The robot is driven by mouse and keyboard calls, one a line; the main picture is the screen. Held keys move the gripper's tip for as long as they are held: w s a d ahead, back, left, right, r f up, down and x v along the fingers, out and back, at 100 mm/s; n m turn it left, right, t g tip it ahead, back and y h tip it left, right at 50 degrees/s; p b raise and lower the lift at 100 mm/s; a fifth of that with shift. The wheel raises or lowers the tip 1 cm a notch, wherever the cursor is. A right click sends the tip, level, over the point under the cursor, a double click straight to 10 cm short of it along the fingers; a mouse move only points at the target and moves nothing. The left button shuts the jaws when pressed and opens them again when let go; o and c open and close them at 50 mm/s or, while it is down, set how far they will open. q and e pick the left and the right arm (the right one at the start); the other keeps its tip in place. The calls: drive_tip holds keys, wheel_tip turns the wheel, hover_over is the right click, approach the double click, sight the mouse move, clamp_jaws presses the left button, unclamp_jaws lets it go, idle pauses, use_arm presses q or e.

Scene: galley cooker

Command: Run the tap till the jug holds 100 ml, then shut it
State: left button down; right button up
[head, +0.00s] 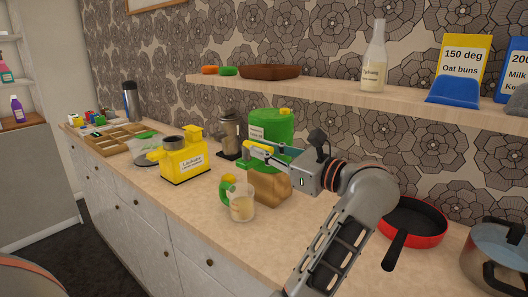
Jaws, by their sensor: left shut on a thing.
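A clear jug (242,209) with a green handle stands upright on the counter, in front of a wooden block. Its lower part looks pale yellowish, but I cannot read any level marks. Behind is a green container (279,127) with a yellow cap and a white label. My left gripper (262,149) reaches across the container's front, above and behind the jug. It is shut on a yellow piece that looks like the tap's lever. The spout and any stream are hidden or too small to tell. My right gripper is out of view.
A yellow labelled box (184,160) and a dark-lidded canister (229,134) stand left of the container. The wooden block (268,187) sits just behind the jug. A red pan (419,222) and a steel pot (492,258) are at right. A shelf (420,100) runs above.

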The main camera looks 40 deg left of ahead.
use_arm(q)
drive_tip(key=c, duration=2)
unclamp_jaws()
drive_tip(key=shift+r, duration=0.1)
drive_tip(key=shift+o, duration=0.2)
wheel_tip(320, 180, up, 10)
drive_tip(key=shift+f, duration=0.1)
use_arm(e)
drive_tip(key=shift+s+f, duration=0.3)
